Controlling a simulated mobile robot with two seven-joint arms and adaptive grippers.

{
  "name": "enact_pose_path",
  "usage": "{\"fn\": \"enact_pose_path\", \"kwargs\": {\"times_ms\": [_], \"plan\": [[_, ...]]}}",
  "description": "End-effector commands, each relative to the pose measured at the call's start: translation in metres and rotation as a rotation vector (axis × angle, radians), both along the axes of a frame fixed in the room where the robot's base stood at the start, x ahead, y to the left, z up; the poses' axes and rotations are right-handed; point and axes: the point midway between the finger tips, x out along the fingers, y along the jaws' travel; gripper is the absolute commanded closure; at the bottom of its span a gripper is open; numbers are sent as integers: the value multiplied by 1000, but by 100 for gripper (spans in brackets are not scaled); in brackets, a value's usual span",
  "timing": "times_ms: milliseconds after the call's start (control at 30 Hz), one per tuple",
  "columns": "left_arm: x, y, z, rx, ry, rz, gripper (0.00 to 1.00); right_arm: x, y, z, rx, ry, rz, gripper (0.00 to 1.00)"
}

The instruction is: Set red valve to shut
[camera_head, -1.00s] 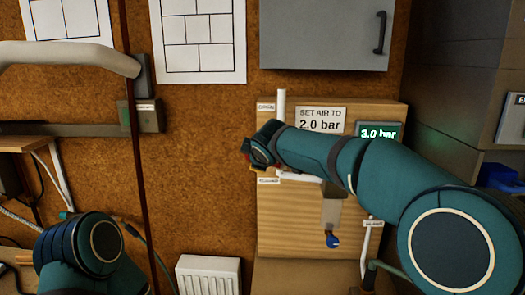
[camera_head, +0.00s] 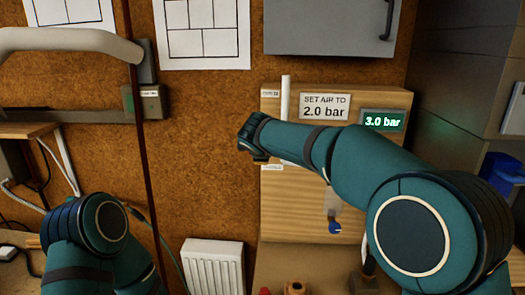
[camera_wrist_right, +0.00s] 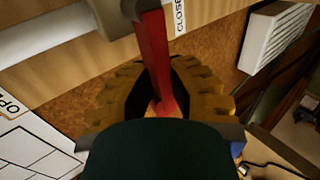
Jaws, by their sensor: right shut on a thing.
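The red valve lever (camera_wrist_right: 152,55) shows in the right wrist view, running from the pipe fitting at the top down between my fingers. My right gripper (camera_wrist_right: 163,88) is shut on the lever, with its yellow-brown fingers on either side. A label starting "CLOSE" (camera_wrist_right: 180,17) is close to the right of the lever's root. A label starting "OPE" (camera_wrist_right: 14,105) is at the left edge. In the head view my right wrist hides the valve and the gripper, in front of the wooden board (camera_head: 290,215). My left gripper is out of view; only its arm shows at lower left.
A sign reading "SET AIR TO 2.0 bar" (camera_head: 325,107) and a display reading 3.0 bar (camera_head: 383,121) are on the board. A blue-handled part (camera_head: 334,227) is below my right forearm. A white radiator (camera_head: 212,265) stands below left, and a grey cabinet (camera_head: 325,27) hangs above.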

Motion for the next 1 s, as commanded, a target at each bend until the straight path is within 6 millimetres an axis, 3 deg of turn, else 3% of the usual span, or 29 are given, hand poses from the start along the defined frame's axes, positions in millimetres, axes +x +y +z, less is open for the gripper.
{"fn": "enact_pose_path", "kwargs": {"times_ms": [67,100,167,567,1000], "plan": [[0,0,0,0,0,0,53,0,0,-1,0,1,0,100],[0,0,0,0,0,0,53,0,0,-1,1,1,-1,76],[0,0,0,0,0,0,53,0,0,-1,1,1,-1,55],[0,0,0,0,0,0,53,-4,0,3,1,0,0,54],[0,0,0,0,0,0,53,-71,-2,48,2,-1,1,54]]}}
